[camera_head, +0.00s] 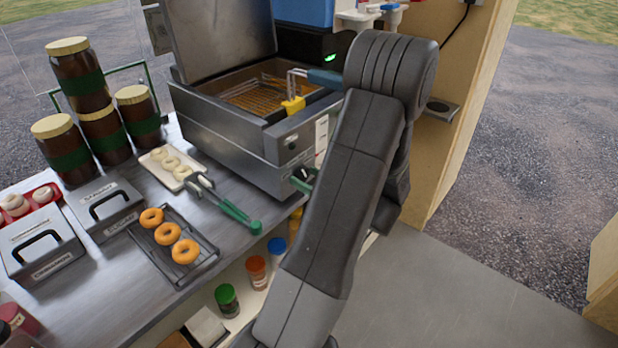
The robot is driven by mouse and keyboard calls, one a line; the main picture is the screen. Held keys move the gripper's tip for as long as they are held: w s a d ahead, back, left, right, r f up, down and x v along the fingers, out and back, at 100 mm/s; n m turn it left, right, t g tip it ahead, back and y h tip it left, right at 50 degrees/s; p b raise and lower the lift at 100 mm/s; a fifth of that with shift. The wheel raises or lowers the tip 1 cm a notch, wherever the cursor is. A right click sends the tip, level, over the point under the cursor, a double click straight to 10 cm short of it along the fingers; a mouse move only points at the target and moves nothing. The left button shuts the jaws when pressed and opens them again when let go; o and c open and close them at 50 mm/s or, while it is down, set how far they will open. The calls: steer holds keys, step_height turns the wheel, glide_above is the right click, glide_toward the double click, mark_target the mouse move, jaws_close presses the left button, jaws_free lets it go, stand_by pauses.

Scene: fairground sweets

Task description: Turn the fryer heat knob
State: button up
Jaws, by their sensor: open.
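The fryer (235,152) is a steel box on the counter, its lid (215,38) raised. A small dark round knob (291,144) shows on its front panel, left of a white label (321,134); I cannot read its setting. A wire basket (258,94) with a teal handle (325,78) and a yellow clip (293,106) sits in the fryer. My arm stands to the right of the knob and covers the fryer's right end. My gripper is hidden behind my arm.
Green-handled tongs (241,215) lie before the fryer. A rack (204,264) of brown rings, a tray of pale rings (158,172), grey boxes and stacked jars (101,132) stand left. Coloured-lid jars fill a lower shelf. A wooden wall (462,110) stands right; the floor (440,300) is clear.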

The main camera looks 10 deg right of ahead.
steer(key=c, duration=1)
steer(key=shift+f+n+b, duration=0.1)
steer(key=shift+n+b, duration=0.2)
steer(key=shift+b, duration=0.15)
steer(key=shift+f+n+b, duration=0.1)
steer(key=shift+n+b, duration=0.5)
steer(key=shift+b, duration=0.1)
steer(key=n+b, duration=0.3)
steer(key=shift+b, duration=0.35)
steer(key=n+b, duration=0.4)
steer(key=shift+r, duration=0.2)
